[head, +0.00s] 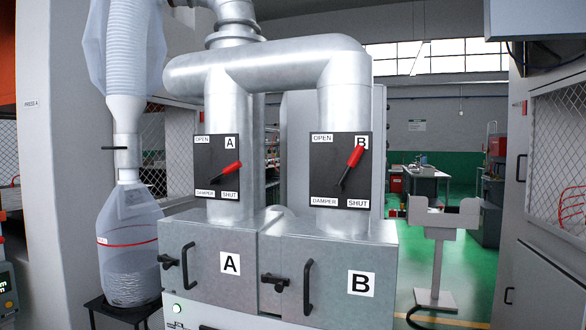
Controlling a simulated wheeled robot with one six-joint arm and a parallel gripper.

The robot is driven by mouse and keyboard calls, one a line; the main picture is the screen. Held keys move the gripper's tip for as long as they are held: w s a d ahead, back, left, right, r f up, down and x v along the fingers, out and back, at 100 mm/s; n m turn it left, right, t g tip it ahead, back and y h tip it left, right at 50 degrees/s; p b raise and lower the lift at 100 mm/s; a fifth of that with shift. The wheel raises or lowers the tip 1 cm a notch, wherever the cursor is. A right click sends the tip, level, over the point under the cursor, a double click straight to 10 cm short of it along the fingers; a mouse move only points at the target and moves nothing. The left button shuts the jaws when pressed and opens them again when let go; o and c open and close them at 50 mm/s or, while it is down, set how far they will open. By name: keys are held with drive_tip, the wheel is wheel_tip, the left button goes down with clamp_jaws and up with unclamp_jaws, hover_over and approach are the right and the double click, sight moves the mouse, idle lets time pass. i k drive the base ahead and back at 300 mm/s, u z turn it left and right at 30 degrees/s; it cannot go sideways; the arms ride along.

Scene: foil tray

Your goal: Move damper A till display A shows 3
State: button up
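Damper A is a red-handled lever (228,170) on a black plate (204,158) on the left metal duct. The plate carries the labels A, OPEN at the top left, DAMPER and SHUT at the bottom. The lever's red end points right and slightly up. I see no display marked A; a small coloured screen (4,284) is cut off at the left edge and its content cannot be read. My gripper is not in view.
Damper B has a similar red lever (353,161) on the right duct, pointing steeply up and right. Below stand box A (207,271) and box B (341,298), with protruding handles. A clear bag (130,250) hangs at left. A grey stand (436,257) is at right, on green floor.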

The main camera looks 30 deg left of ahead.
sight(214, 181)
drive_tip(key=z, duration=0.05)
drive_tip(key=k, duration=0.65)
drive_tip(key=u, duration=0.95)
drive_tip(key=i, duration=0.5)
